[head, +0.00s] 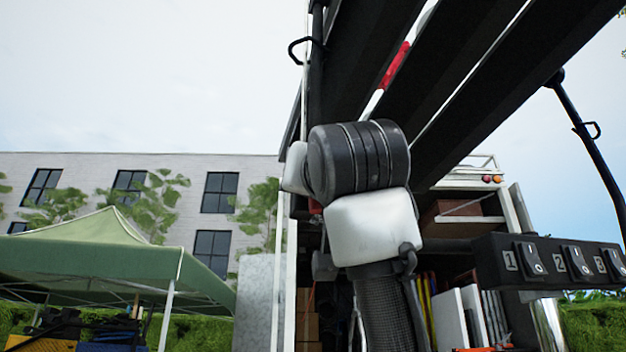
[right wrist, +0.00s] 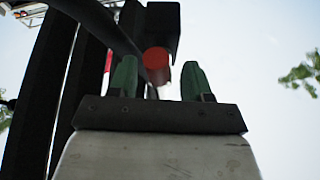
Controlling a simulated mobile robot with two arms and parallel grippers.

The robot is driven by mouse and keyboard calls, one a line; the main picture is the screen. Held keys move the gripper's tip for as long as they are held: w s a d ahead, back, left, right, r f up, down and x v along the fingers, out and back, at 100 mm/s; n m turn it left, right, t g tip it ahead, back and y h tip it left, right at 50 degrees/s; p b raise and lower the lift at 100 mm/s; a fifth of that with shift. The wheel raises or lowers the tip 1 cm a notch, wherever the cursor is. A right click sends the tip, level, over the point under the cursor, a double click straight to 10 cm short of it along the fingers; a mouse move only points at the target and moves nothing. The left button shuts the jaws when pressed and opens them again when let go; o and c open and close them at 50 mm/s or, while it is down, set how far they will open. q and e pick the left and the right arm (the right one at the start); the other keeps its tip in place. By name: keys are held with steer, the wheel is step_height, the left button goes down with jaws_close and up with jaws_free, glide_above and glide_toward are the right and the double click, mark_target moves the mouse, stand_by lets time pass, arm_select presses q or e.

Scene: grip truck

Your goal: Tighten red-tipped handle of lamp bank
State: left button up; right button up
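The red tip of the handle (right wrist: 157,58) shows in the right wrist view, just below a black block (right wrist: 163,25). My right gripper (right wrist: 158,68) has two green fingers, spread apart and open. The red tip appears between and beyond the fingertips; I cannot tell whether it touches them. The dark bars of the lamp bank (head: 470,85) cross the upper right of the head view. My arm's black and white joint stands in front of them and hides part. I cannot make out the red tip in the head view. My left gripper is not in view.
A black box with numbered switches (head: 550,262) is at the right of the head view. An open truck (head: 465,195) with loaded shelves stands behind my arm. A green canopy tent (head: 110,255) and a brick building (head: 150,195) are at the left.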

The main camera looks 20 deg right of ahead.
steer(key=b+v, duration=0.6)
steer(key=v, duration=0.4)
steer(key=shift+s+f, duration=0.2)
steer(key=shift+s, duration=0.2)
